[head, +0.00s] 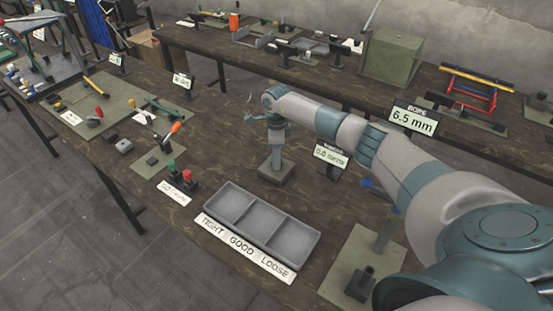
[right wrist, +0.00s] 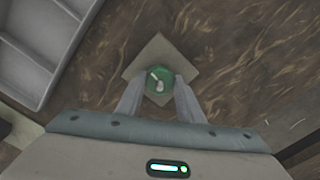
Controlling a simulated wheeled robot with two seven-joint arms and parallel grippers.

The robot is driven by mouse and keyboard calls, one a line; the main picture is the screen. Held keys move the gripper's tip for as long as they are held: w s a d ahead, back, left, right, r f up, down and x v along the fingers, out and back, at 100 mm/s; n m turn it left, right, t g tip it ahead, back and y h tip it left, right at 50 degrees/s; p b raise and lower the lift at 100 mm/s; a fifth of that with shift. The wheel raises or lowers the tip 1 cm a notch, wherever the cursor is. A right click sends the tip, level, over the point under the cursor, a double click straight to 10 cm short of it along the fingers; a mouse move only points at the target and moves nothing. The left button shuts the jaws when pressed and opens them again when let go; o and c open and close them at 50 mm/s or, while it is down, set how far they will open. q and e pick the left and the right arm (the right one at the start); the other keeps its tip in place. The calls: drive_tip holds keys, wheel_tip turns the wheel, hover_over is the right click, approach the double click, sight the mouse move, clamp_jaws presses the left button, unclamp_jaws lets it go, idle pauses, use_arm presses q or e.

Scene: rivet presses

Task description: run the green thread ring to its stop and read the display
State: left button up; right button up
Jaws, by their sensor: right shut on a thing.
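The green thread ring (right wrist: 152,88) sits in the right wrist view over a square base plate (right wrist: 150,50), with a small pale part in its middle. My right gripper (right wrist: 158,83) is shut on the ring, a finger on each side. In the head view my right gripper (head: 277,158) points down onto the same stand, whose square base (head: 270,176) rests on the table; the ring is hidden there. A small display (head: 330,156) stands just right of the stand; its digits are too small to read surely. My left gripper is not in view.
A grey three-part tray (head: 312,232) labelled TIGHT, GOOD and LOOSE lies in front of the stand. A sign (head: 412,120) reads BORE 6.5 mm. Red and green handled pieces (head: 187,177) stand left of the tray. A green plate (head: 345,262) lies at right, beneath my arm.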

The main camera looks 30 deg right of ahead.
drive_tip(key=m+b, duration=0.2)
drive_tip(key=m, duration=0.3)
drive_tip(key=shift+f+b, duration=0.1)
drive_tip(key=shift+b, duration=0.3)
drive_tip(key=m+b, duration=0.1)
drive_tip(key=m, duration=0.4)
drive_tip(key=shift+m+b, duration=0.4)
drive_tip(key=m, duration=0.4)
drive_tip(key=shift+b, duration=0.4)
drive_tip(key=m, duration=0.4)
drive_tip(key=shift+m, duration=0.4)
drive_tip(key=shift+r, duration=0.2)
drive_tip(key=shift+w, duration=0.1)
drive_tip(key=o, duration=1.1)
drive_tip(key=shift+c, duration=0.2)
